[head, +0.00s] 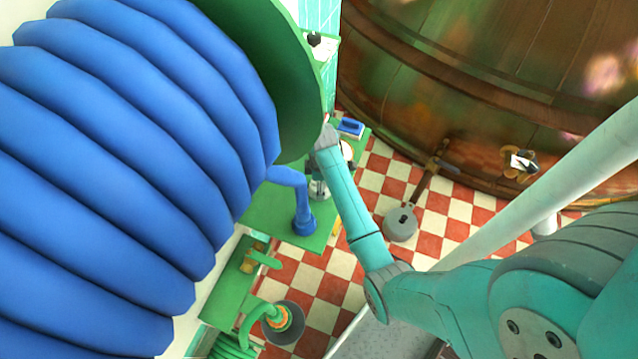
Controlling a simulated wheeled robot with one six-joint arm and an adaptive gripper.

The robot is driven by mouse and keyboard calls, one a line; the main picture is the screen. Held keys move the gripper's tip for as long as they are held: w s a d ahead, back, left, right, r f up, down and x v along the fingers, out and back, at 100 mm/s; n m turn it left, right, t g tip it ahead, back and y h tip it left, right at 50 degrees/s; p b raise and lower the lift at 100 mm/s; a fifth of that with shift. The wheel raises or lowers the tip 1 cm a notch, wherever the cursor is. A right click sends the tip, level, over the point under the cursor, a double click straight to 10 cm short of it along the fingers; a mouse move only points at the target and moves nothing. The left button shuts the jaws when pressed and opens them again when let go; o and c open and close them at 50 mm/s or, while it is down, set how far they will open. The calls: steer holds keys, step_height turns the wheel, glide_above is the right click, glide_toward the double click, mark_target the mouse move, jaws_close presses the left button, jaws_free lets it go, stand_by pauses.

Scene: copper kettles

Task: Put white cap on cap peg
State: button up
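My gripper (318,180) is small in the head view, at the far end of my teal arm, over the green table (268,212). It points down, and its fingers are too small and partly hidden to tell whether they are open or shut. A white rounded thing (347,152), possibly the white cap, shows just right of my gripper, partly behind my arm. I cannot tell whether the gripper touches it. I cannot make out the cap peg.
A large blue ribbed form (110,170) and a green disc (285,75) block the left. A blue bent pipe (298,200) stands on the table beside my gripper. A blue block (351,127) lies behind. A big copper kettle (480,90) fills the upper right. Checkered floor (320,285) shows between.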

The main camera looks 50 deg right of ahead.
steer(key=o, duration=1.1)
steer(key=shift+f, duration=0.1)
steer(key=shift+r, duration=3.85)
